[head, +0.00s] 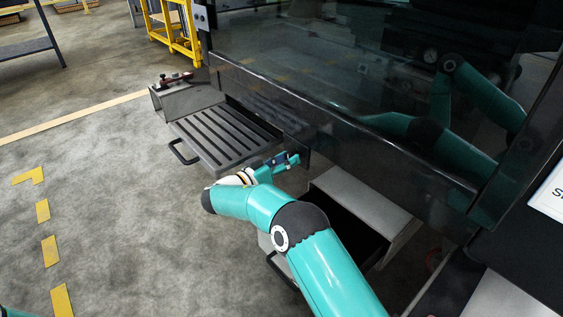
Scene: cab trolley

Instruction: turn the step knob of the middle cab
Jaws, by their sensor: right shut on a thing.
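The slatted grey step (222,136) of the middle cab sticks out below the dark glass front, with a black loop handle (184,153) on its outer edge. My right gripper (288,160) is at the near right corner of this step, against the dark lower panel. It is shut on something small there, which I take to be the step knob. The fingers and wrist hide the knob, so its angle cannot be seen. My left gripper is out of view.
A grey box (372,205) with a dark opening stands right of the gripper, partly behind my right arm. Another grey housing (190,101) is left of the step. The dark glass cab front (330,75) reflects my arm. The concrete floor (120,220) at left is clear.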

